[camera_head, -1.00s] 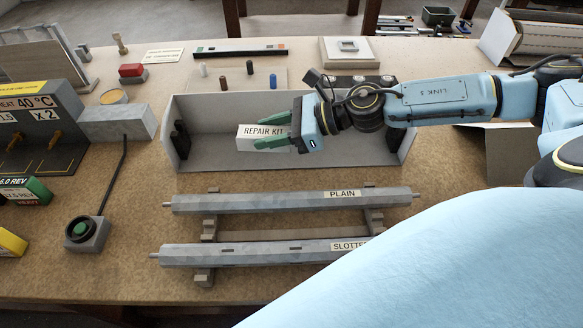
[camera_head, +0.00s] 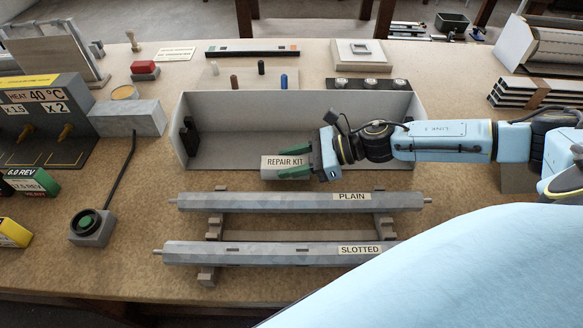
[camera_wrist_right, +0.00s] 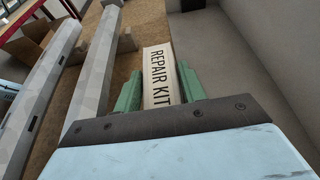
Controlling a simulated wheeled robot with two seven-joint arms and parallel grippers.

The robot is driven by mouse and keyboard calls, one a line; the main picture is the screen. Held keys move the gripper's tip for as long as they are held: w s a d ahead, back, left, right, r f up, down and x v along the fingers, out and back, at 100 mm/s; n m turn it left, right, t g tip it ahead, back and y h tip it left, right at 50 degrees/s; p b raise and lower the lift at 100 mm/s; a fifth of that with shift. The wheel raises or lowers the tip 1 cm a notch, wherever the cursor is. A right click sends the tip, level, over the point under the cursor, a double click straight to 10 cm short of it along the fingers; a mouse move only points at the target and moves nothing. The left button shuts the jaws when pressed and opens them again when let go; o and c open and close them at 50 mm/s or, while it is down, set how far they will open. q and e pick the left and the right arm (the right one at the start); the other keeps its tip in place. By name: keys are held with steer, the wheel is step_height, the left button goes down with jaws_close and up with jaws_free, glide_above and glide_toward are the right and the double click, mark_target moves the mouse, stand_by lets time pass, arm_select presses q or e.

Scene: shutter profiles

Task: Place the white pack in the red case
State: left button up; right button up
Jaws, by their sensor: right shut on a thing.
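The white pack (camera_head: 270,168), labelled REPAIR KIT, is in my right gripper (camera_head: 290,161) at the front edge of the long grey trough, in front of its middle. The right gripper's green fingers are shut on the pack from two sides. In the right wrist view the pack (camera_wrist_right: 158,70) lies between the two fingers, its label facing up. I cannot pick out a red case in the head view. A thin red edge shows at the top left of the right wrist view, too little to identify. My left gripper is not in view.
The grey trough (camera_head: 225,152) stands behind the pack. Two grey profiles, labelled PLAIN (camera_head: 290,202) and SLOTTED (camera_head: 260,254), lie on supports in front. A red block (camera_head: 144,68) on a grey base stands at the back left.

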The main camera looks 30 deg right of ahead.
steer(key=shift+f, duration=0.95)
steer(key=shift+f, duration=0.15)
steer(key=o, duration=1.1)
